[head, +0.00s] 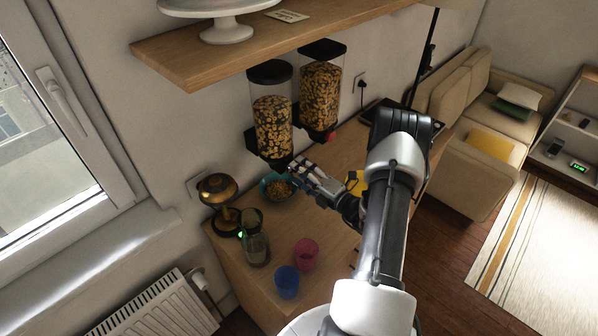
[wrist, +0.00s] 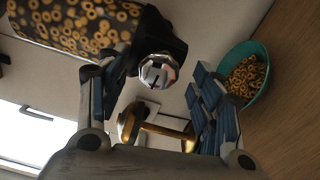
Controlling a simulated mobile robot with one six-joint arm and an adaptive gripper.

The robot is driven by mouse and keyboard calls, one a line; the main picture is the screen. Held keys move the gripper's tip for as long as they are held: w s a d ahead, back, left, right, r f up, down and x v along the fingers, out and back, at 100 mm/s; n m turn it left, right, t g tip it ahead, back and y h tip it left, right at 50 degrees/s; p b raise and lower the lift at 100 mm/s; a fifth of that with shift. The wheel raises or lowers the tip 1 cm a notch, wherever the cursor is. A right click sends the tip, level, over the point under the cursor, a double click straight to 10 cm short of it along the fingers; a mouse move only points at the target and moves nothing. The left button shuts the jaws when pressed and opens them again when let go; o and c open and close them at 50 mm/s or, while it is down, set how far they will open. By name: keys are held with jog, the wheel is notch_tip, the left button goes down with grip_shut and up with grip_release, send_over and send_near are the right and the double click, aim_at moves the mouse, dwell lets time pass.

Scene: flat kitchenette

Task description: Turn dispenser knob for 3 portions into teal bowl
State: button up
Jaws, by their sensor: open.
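The left cereal dispenser (head: 272,125), with a dark lid and base, is mounted on the wall and filled with ring-shaped cereal. Its silver knob (wrist: 160,70) faces the wrist camera and shows between my fingers. My gripper (head: 299,171) is open in front of the knob. I cannot tell whether the fingers touch it. The teal bowl (head: 265,191) stands on the counter below this dispenser, with cereal in it, partly hidden by my gripper. The bowl also shows at the right of the wrist view (wrist: 262,88).
A second dispenser (head: 320,90) with a red knob (head: 330,136) hangs to the right. A brass-coloured object (head: 219,188), a glass jug (head: 256,245), a blue cup (head: 287,282) and a pink cup (head: 306,254) stand on the wooden counter (head: 240,290). A shelf (head: 190,62) is overhead.

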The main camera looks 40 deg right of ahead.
jog(key=s, duration=1)
jog(key=shift+s+d, duration=0.4)
